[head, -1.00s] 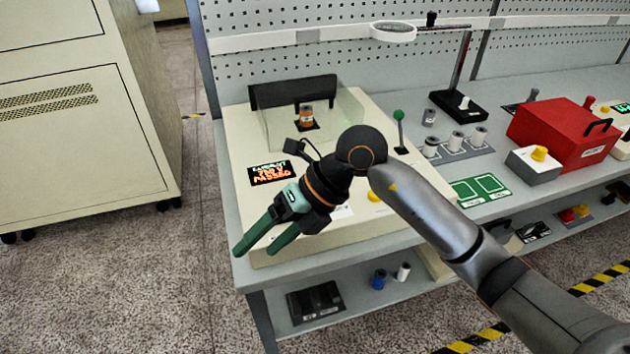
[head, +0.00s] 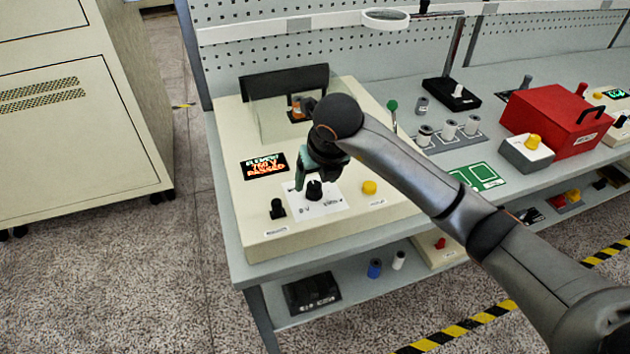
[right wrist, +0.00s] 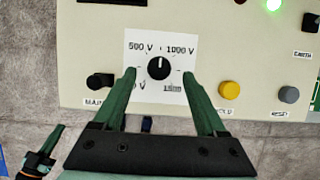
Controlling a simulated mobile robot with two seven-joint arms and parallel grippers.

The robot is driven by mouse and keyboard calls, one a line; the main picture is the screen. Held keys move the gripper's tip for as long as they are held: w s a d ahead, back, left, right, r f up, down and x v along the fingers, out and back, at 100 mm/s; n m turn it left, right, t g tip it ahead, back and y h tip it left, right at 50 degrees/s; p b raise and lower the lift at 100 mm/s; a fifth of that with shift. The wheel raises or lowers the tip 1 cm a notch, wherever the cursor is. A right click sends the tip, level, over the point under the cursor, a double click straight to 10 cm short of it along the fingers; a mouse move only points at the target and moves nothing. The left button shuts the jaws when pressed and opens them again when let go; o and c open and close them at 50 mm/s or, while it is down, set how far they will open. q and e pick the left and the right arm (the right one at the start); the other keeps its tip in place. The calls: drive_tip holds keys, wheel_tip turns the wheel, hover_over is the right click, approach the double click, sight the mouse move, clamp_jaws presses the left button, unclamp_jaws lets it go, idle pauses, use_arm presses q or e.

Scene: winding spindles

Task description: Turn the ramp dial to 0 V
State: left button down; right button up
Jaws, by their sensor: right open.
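The ramp dial (right wrist: 158,68) is a black knob on a white plate (right wrist: 145,95) marked 0 V, 500 V, 1000 V and 1500 V. Its white pointer line points straight up, between 500 V and 1000 V. In the head view the dial (head: 314,190) shows just below my right gripper (head: 315,180). In the right wrist view my right gripper (right wrist: 159,75) is open, with one green fingertip on each side of the dial; contact cannot be told. A left gripper finger (right wrist: 50,140) shows at the lower left of that view; its opening is unclear.
A yellow button (head: 369,187) sits right of the dial and a black switch (head: 277,208) left of it. A lit display (head: 264,166) reads 750 V PASSED. A clear-shielded spindle (head: 297,108) stands behind. A red box (head: 556,122) is farther right.

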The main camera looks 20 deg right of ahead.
sight(315, 186)
drive_tip(key=shift+x, duration=1.5)
clamp_jaws()
